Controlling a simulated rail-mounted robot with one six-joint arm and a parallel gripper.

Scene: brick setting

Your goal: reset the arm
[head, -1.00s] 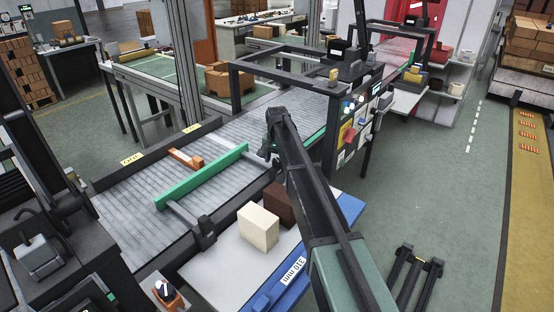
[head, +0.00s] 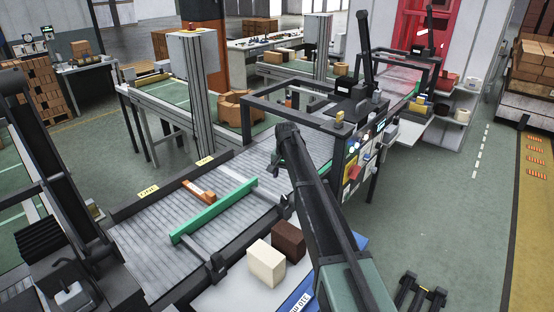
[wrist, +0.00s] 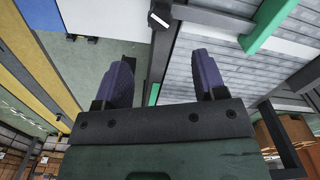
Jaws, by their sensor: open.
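My gripper (wrist: 164,78) shows in the wrist view with two dark purple fingers set well apart. Nothing is between the fingers. In the head view my arm rises from the bottom right to a dark joint over the near edge of the roller conveyor (head: 145,245). The fingers cannot be made out there; the arm hides that part. A cream brick (head: 265,262) and a dark brown brick (head: 289,239) stand on the white and blue table (head: 235,293) left of my arm, apart from the gripper.
A green bar (head: 212,210) lies across the conveyor, with an orange-brown brick (head: 198,191) behind it. A dark frame (head: 262,108) spans the conveyor beside a control panel (head: 354,172). A grey cabinet post (head: 200,85) stands behind. The green floor (head: 440,220) at right is mostly clear.

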